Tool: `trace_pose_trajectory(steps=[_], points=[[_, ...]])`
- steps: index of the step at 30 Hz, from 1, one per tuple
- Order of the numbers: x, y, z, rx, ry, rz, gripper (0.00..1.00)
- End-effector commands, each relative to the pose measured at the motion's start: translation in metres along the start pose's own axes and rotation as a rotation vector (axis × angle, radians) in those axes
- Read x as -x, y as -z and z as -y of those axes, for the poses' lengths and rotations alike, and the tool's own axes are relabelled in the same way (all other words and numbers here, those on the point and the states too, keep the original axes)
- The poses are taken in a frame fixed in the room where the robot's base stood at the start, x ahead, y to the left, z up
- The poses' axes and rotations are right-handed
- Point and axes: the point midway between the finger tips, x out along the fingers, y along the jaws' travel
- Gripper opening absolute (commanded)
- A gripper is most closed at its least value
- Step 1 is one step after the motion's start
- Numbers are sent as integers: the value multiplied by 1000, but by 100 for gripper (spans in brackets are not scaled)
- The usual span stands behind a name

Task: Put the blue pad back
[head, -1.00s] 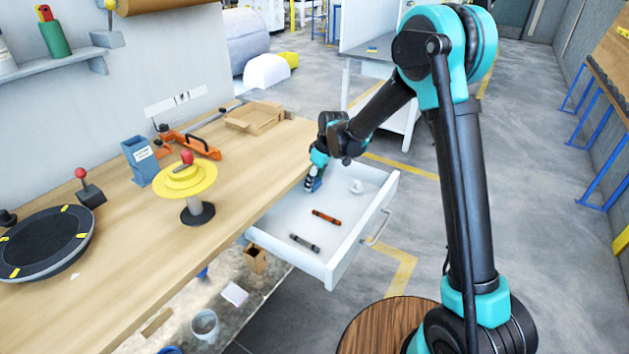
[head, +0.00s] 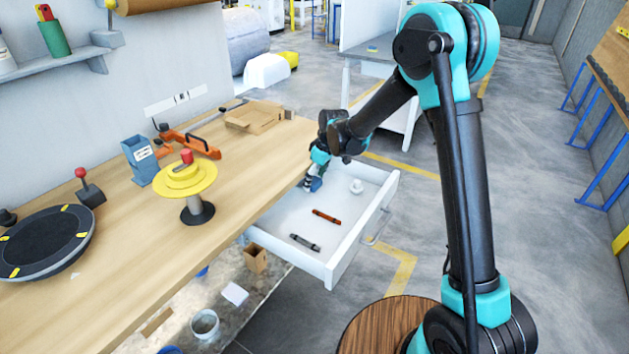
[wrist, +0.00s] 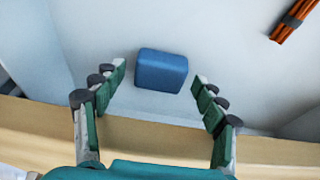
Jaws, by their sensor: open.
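The blue pad (wrist: 162,71) lies on the white floor of the open drawer (head: 275,222), near the drawer's back end by the bench. In the head view a bit of the blue pad (head: 316,184) shows just below my gripper (head: 309,180). In the wrist view my gripper (wrist: 160,88) is open, its two fingers spread on either side of the pad with gaps on both sides. The pad sits between and slightly beyond the fingertips, and nothing is held.
An orange-brown bundle (head: 326,217), a grey bar (head: 305,242) and a small white object (head: 356,186) lie in the drawer. The wooden bench (head: 130,235) borders it, with a yellow turntable (head: 186,182) and a cardboard tray (head: 254,117) on top.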

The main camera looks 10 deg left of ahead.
Motion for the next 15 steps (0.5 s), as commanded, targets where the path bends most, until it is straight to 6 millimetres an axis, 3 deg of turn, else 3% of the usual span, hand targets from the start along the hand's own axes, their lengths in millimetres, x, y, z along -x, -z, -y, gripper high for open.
trace_pose_trajectory(steps=[15], points=[[95, -1, 0, -1, 0, 0, 71]])
